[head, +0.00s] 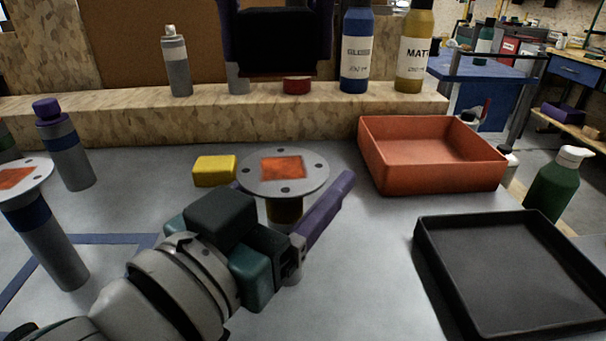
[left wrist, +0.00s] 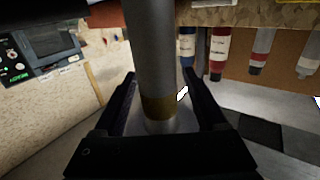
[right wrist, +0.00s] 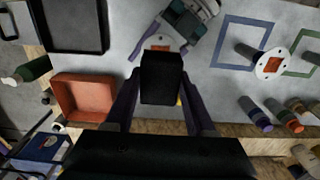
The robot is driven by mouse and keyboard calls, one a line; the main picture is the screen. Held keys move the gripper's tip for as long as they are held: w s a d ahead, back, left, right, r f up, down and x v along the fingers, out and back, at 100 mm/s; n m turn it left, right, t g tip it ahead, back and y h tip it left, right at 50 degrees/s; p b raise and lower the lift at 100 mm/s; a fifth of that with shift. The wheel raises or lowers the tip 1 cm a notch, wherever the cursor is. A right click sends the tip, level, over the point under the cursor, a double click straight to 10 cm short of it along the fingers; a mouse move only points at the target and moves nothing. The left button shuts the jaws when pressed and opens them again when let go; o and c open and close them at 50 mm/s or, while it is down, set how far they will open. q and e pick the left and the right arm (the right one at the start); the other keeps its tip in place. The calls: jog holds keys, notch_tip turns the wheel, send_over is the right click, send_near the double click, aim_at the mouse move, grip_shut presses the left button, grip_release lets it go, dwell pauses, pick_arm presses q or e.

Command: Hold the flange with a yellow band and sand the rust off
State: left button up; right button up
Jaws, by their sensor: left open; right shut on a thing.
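The flange with a yellow band (head: 285,211) stands upright on the sheeted surface, with an orange rust patch on its grey disc (head: 313,177). My left gripper (head: 292,200) is open with its purple fingers around the stem. In the left wrist view the stem (left wrist: 152,45) and yellow band (left wrist: 160,107) stand between the open fingers. My right gripper (right wrist: 162,100) is shut on a black block (right wrist: 162,78). In the head view the block (head: 283,42) is raised above and behind the flange. The block's far face is hidden.
A yellow block (head: 214,171) lies left of the flange. A blue-banded flange (head: 50,240) with a rust patch stands at the left, near a purple-capped bottle (head: 65,145). An empty orange tray (head: 385,165) and an empty black tray (head: 435,280) sit right. Bottles line the back ledge (head: 120,115).

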pick_arm(q)
grip_shut()
dwell(0.7)
